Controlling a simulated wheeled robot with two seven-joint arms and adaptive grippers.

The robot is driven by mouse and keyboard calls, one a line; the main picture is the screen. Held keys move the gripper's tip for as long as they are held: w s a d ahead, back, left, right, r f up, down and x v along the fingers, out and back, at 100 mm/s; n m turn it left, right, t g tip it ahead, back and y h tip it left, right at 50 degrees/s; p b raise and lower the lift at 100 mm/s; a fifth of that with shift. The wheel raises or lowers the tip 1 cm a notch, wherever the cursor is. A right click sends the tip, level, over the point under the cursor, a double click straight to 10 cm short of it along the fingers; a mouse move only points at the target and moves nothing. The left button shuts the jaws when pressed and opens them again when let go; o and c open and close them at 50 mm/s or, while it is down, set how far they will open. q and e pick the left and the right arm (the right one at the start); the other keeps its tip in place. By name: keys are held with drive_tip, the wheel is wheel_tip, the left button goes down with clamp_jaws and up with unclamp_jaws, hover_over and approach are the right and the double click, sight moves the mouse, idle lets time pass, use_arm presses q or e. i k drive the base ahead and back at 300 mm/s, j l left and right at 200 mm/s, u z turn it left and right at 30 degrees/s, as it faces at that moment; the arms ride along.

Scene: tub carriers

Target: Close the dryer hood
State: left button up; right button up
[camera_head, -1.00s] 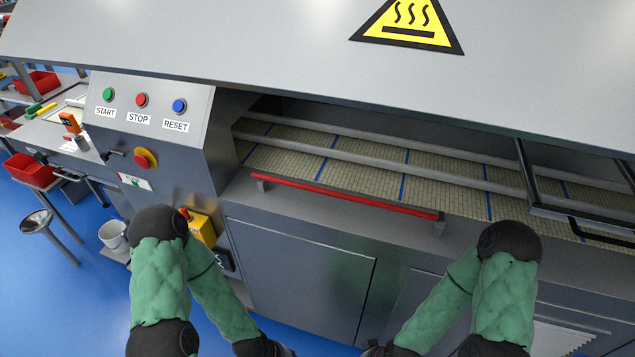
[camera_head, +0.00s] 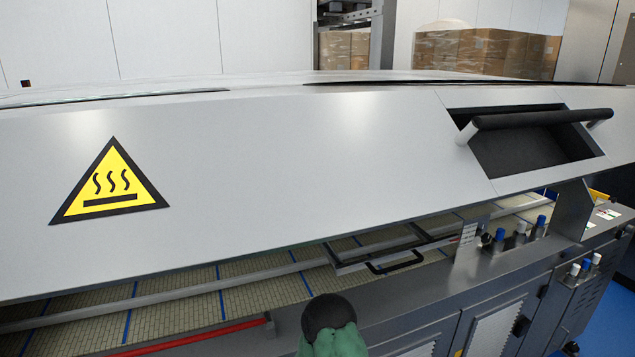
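The dryer hood (camera_head: 270,170) is a long light-grey metal cover with a yellow heat warning triangle. It stands raised, with a gap between its lower edge and the machine body. A black bar handle (camera_head: 540,119) sits in a recess near the hood's right end. Below the gap a mesh conveyor belt (camera_head: 255,285) with blue lines shows. One of my arms, with a green sleeve and black joint, shows at the bottom middle, below the hood and left of the handle. Neither gripper is in view.
A black-framed tray with a handle (camera_head: 395,262) lies over the belt under the hood. A red bar (camera_head: 190,338) runs along the front edge. Bottles with blue caps (camera_head: 540,226) stand at the right. Cardboard boxes (camera_head: 487,52) are stacked behind.

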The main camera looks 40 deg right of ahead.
sight(101, 192)
drive_tip(key=z, duration=0.4)
drive_tip(key=l+z, duration=0.1)
drive_tip(key=z, duration=0.3)
drive_tip(key=i+z, duration=0.1)
drive_tip(key=z, duration=0.3)
drive_tip(key=l+z, duration=0.1)
drive_tip(key=z, duration=0.7)
drive_tip(key=i+l+z, duration=0.15)
drive_tip(key=z, duration=0.3)
drive_tip(key=i+l+z, duration=0.1)
drive_tip(key=z, duration=0.35)
